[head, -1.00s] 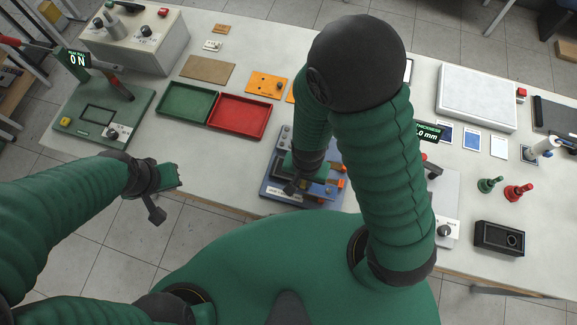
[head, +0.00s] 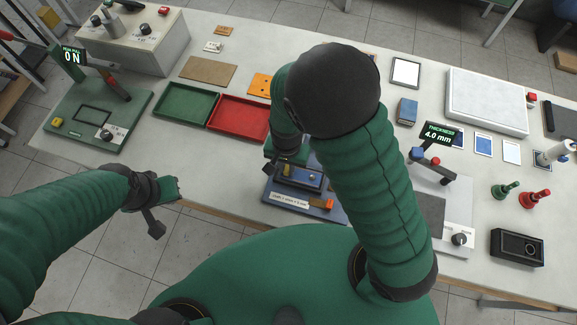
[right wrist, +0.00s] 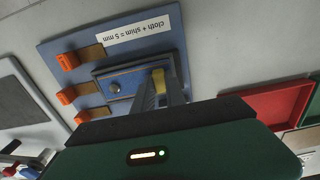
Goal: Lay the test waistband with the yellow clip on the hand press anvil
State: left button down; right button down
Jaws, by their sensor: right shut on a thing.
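The test waistband (head: 304,181) is a dark blue strip with a pale stitched edge and a round metal stud. It also shows in the right wrist view (right wrist: 125,81). Its yellow clip (head: 287,170) lies between the fingers of my right gripper (head: 285,160), which is shut on it (right wrist: 158,80). The strip is over a blue board (head: 325,214); I cannot tell whether it touches the board. My left gripper (head: 165,188) is off the table's front edge, away from the waistband; its fingers are unclear. I cannot identify the hand press anvil for certain.
Orange-tabbed pieces (right wrist: 68,62) lie on the board. Green (head: 187,104) and red (head: 240,119) trays stand behind it. A green-based device with a red lever (head: 98,120) stands left. A thickness gauge (head: 440,175) reading 4.0 mm stands right, partly behind my right arm.

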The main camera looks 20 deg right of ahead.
jog(key=c, duration=1.4)
grip_release()
jog(key=shift+w+a, duration=0.15)
jog(key=shift+a, duration=0.15)
jog(key=shift+d, duration=0.4)
jog(key=shift+d+r, duration=0.15)
jog(key=shift+d, duration=0.25)
pick_arm(q)
jog(key=shift+w+d+r+p, duration=0.15)
jog(key=shift+d+r+p, duration=0.05)
jog(key=shift+d+p, duration=0.1)
pick_arm(e)
jog(key=shift+a+r, duration=0.1)
jog(key=shift+r, duration=5.7)
